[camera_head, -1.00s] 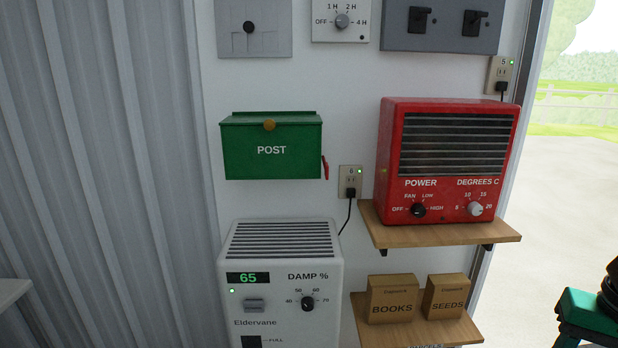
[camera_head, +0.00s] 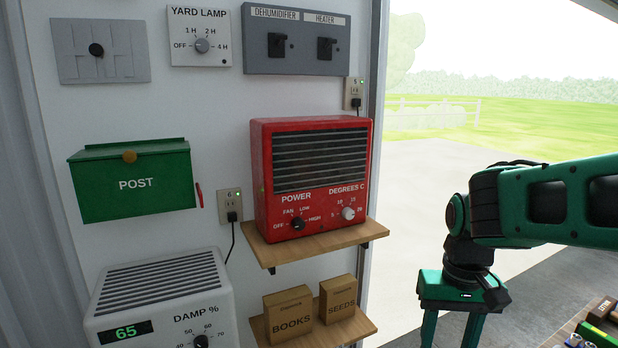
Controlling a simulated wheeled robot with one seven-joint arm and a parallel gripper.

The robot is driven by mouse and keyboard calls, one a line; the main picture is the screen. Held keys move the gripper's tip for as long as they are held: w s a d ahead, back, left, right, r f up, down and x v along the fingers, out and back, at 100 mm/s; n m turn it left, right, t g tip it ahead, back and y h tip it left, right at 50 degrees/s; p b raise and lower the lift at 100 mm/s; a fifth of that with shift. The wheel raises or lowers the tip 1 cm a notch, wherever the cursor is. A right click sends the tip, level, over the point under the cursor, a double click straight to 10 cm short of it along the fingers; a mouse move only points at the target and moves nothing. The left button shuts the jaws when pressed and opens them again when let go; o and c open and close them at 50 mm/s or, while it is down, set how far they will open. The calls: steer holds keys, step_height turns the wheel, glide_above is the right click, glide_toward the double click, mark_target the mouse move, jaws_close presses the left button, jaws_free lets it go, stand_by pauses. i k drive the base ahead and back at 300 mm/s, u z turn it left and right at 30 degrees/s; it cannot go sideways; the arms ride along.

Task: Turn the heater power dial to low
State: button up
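The heater (camera_head: 262,190) is a red box with dark grille slats, on a wooden wall shelf (camera_head: 330,243). Its black power dial (camera_head: 297,224) is at the lower left of its front, with OFF, FAN, LOW and HIGH marked around it. The pointer seems to face left toward OFF, but it is too small to be sure. A white degrees dial (camera_head: 348,213) sits to its right. My green and black arm shows at the right, well apart from the heater. My gripper is not in view.
A lower shelf (camera_head: 362,326) holds the BOOKS box (camera_head: 289,316) and SEEDS box (camera_head: 338,299). A white dehumidifier (camera_head: 165,284) stands at lower left, a green post box (camera_head: 133,180) above it. Switches (camera_head: 300,62) hang above. Open doorway lies right of the heater.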

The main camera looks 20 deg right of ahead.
mark_target(299, 223)
steer(key=z, duration=1.35)
steer(key=k, duration=1.3)
steer(key=u, duration=0.85)
steer(key=i, duration=1)
steer(key=z, duration=0.05)
